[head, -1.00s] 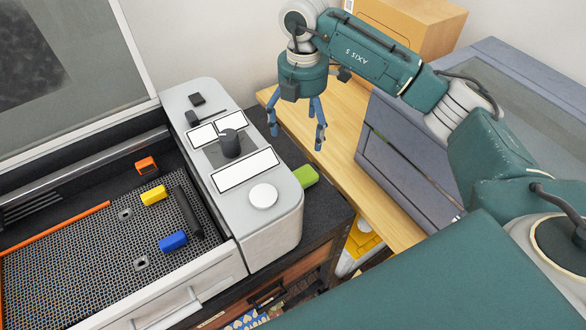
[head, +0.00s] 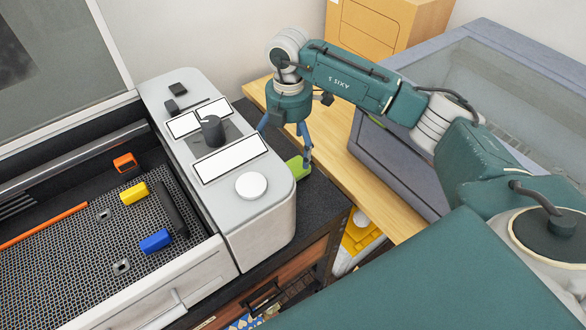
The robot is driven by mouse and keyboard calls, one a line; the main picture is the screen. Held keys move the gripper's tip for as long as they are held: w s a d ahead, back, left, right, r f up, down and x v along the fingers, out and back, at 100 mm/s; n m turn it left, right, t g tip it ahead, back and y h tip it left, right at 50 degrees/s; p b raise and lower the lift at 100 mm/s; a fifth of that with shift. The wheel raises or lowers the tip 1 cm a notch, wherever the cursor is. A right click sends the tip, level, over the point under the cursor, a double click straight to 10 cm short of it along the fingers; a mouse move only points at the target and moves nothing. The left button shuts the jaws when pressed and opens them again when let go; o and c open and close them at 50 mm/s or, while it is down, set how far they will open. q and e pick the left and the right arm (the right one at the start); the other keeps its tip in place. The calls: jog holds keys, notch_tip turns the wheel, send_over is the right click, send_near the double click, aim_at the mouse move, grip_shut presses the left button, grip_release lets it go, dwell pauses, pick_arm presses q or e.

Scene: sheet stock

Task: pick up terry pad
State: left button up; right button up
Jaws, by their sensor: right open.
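The green pad (head: 296,166), which looks like the terry pad, lies on the dark top beside the right side of the grey machine's control panel. Part of it is hidden by the panel and by a finger. My right gripper (head: 284,146) points down above it with its blue fingers spread. One finger is in front of the pad's right part; the other is over the panel's edge. I cannot tell whether a finger touches the pad. My left gripper is not in view.
The grey control panel (head: 262,212) with a knob and white disc stands close on the left.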

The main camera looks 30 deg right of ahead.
aim_at(290, 164)
jog(key=shift+f, duration=0.4)
notch_tip(290, 164, down, 5)
jog(key=p, duration=0.2)
jog(key=shift+s+p, duration=0.1)
jog(key=shift+p, duration=0.25)
jog(key=shift+f, duration=0.25)
jog(key=c, duration=1.2)
